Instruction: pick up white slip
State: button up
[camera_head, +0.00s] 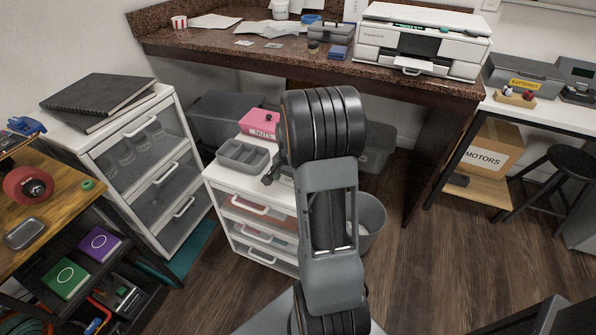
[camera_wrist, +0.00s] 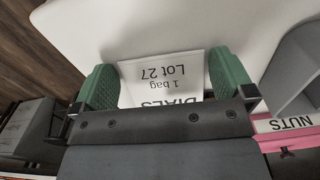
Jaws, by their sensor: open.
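The white slip (camera_wrist: 165,80) shows in the wrist view, with upside-down black print reading "DIALS", "1 bag" and "Lot 27". It is at the white top (camera_wrist: 200,22) of a drawer unit. My gripper (camera_wrist: 163,68) is open, with one green finger on each side of the slip. Small gaps seem to show between fingers and slip; contact is unclear. My gripper's body hides the slip's near part. In the head view my arm covers the slip, and the gripper is mostly hidden over the small white drawer unit (camera_head: 222,181).
A grey divided tray (camera_head: 243,156) stands left of my gripper on the same unit. A pink NUTS box (camera_head: 262,125) is behind it. A grey bin (camera_head: 371,222) stands to the right. The counter (camera_head: 240,60) with a printer (camera_head: 420,42) runs behind.

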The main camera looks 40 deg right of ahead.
jog(key=shift+f, duration=0.1)
jog(key=shift+c, duration=0.2)
jog(key=c, duration=0.7)
jog(key=shift+o, duration=0.2)
